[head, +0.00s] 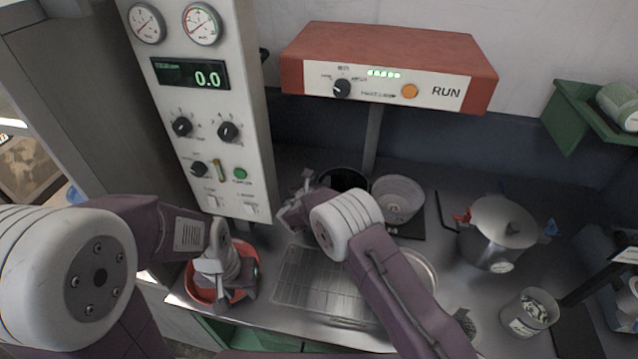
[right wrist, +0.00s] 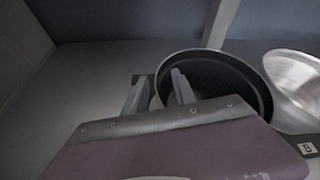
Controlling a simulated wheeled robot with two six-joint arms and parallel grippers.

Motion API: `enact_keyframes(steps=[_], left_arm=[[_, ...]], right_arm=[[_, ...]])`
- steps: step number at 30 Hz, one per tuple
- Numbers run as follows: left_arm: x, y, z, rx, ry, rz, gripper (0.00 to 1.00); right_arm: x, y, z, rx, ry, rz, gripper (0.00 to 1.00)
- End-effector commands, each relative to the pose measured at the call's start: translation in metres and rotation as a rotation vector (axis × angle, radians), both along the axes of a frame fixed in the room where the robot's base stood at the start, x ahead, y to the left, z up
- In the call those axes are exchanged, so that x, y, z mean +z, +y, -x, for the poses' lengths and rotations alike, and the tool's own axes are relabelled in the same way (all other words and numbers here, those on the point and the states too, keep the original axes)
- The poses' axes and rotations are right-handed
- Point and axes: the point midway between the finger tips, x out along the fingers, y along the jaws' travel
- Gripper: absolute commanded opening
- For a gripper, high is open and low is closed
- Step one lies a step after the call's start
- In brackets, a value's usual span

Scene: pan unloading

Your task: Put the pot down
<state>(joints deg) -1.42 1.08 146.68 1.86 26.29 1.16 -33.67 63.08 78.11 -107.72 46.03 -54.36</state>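A black pot (head: 345,179) stands at the back of the counter, under the red-topped unit, and looks upright. In the right wrist view the pot (right wrist: 255,91) is open at the top and its inside is dark. My right gripper (head: 296,202) is at the pot's left side. In the right wrist view its fingers (right wrist: 158,92) are spread apart, one outside the rim and one over the inside, with the pot's wall between them. My left gripper (head: 226,280) points down over a red-orange bowl (head: 196,292); whether it is open or shut is unclear.
A grey basket-like pan (head: 398,199) stands just right of the pot. A wire rack (head: 308,287) lies in front. A lidded metal cooker (head: 497,232) and a small container (head: 528,312) are on the right. A control panel (head: 207,120) rises on the left.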

Motion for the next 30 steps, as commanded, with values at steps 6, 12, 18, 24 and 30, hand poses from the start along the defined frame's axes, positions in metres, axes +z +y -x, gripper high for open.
enact_keyframes(steps=[6, 12, 18, 24, 30], left_arm=[[-0.002, 0.0, 0.0, 0.0, 0.0, 0.0, 0.36], [-0.008, 0.0, 0.0, 0.0, 0.0, 0.0, 0.36], [-0.012, 0.0, 0.0, 0.0, 0.0, 0.0, 0.36], [-0.013, 0.0, 0.0, 0.0, 0.0, 0.0, 0.36], [-0.013, 0.0, 0.0, 0.0, 0.0, 0.0, 0.36]], right_arm=[[0.011, 0.007, 0.02, 0.002, 0.0, 0.0, 0.32], [0.029, 0.017, 0.06, 0.003, -0.002, -0.001, 0.32], [0.044, 0.026, 0.092, 0.003, -0.002, -0.001, 0.32], [0.05, 0.028, 0.106, 0.0, -0.001, 0.0, 0.32], [0.051, 0.028, 0.106, 0.0, -0.001, 0.0, 0.32]])
